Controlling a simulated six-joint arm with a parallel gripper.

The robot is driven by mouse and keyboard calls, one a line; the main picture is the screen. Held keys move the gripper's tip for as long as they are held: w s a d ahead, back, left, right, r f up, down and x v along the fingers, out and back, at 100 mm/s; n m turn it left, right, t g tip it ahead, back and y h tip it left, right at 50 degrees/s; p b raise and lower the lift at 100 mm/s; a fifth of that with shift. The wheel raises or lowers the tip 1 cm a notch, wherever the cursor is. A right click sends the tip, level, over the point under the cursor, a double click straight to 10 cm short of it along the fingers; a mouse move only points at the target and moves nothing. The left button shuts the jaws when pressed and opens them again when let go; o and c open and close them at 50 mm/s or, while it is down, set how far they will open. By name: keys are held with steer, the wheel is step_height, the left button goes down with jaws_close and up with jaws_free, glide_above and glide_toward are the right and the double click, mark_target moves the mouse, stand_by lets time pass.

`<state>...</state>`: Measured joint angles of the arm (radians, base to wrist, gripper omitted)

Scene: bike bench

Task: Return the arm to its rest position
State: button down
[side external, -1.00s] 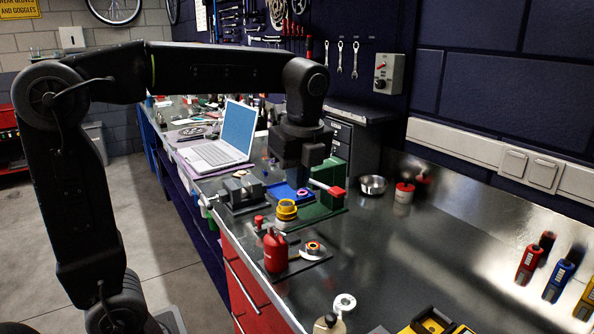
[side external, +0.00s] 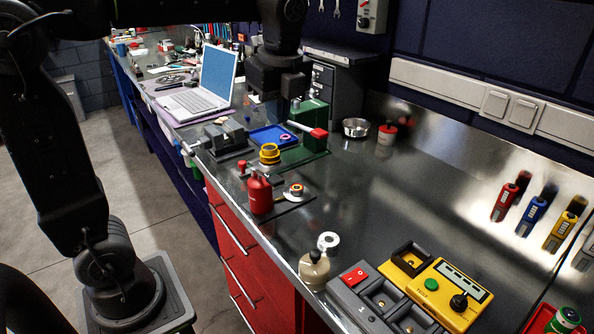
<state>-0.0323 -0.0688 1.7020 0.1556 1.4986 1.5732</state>
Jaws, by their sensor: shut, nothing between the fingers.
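My gripper (side external: 279,92) hangs from the wrist near the top centre of the side external view, dark and pointing down. It is over the bench, just behind and above the green block fixture (side external: 313,120) with a red-ended rod. It is shut and empty, though its fingers are dark and hard to tell from what is behind them. My arm reaches across the top of the picture from its base at the lower left. The upper part of the arm is cut off by the frame.
Close to the gripper are a blue tray (side external: 270,135), a yellow ringed part (side external: 269,153), a grey vise (side external: 226,138) and a laptop (side external: 205,85). A yellow control box (side external: 437,292) sits at the front.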

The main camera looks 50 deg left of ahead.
steer(key=s+d+f+n+t+h, duration=0.1)
steer(key=s+f+n, duration=0.3)
steer(key=n, duration=0.5)
steer(key=s+d+f+n+t, duration=0.2)
steer(key=s+f+n+t, duration=0.2)
steer(key=s+n, duration=0.4)
steer(key=shift+s+d+n+t+h, duration=0.3)
steer(key=shift+d+n+h, duration=0.1)
